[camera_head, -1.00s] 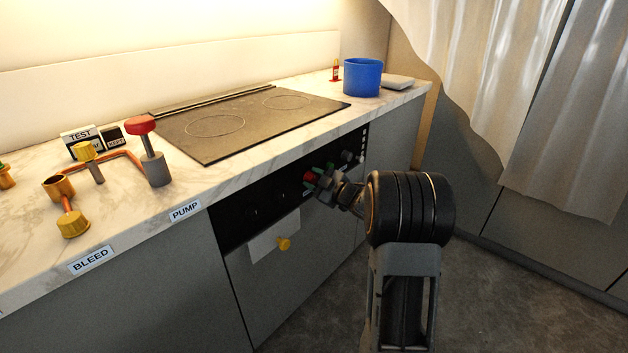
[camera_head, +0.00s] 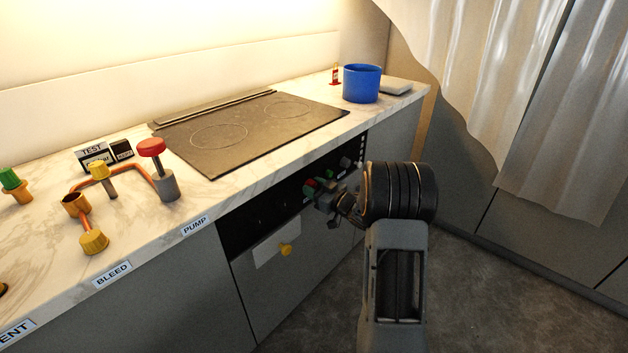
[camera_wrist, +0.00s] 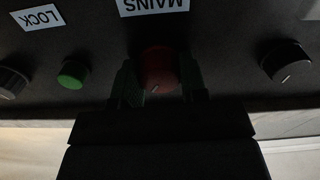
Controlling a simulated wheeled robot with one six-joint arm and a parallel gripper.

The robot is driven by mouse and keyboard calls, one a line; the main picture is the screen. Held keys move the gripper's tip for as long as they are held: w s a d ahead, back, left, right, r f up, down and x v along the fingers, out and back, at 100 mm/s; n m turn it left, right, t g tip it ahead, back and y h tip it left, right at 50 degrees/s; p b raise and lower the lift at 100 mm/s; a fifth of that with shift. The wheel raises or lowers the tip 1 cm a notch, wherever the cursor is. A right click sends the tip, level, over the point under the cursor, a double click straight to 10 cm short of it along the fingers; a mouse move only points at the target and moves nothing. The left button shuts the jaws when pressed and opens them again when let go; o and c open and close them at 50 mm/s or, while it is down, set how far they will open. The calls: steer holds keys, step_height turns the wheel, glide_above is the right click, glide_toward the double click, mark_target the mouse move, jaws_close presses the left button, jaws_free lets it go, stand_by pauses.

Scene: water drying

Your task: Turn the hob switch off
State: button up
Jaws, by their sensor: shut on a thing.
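A red round knob (camera_wrist: 158,66) on the black front panel sits at the MAINS label (camera_wrist: 153,5), which reads upside down in the wrist view. My gripper (camera_wrist: 160,80) has one green finger on each side of this knob and is shut on it. A small pale mark shows at the knob's lower edge. In the head view my gripper (camera_head: 318,190) reaches the panel below the hob (camera_head: 250,130), and the red knob (camera_head: 310,184) is mostly hidden by it.
A green button (camera_wrist: 73,74) and black knobs (camera_wrist: 286,62) flank the red knob. A blue pot (camera_head: 361,84) stands on the counter. The floor (camera_head: 490,290) to the right is clear.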

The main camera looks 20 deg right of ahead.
steer(key=m+p, duration=0.5)
steer(key=m, duration=0.1)
steer(key=shift+r, duration=0.15)
steer(key=m+p, duration=0.3)
steer(key=m, duration=0.2)
steer(key=shift+f+m, duration=0.2)
steer(key=shift+m, duration=0.1)
steer(key=o, duration=0.9)
steer(key=v, duration=1.4)
steer(key=shift+p, duration=0.3)
steer(key=shift+w, duration=0.1)
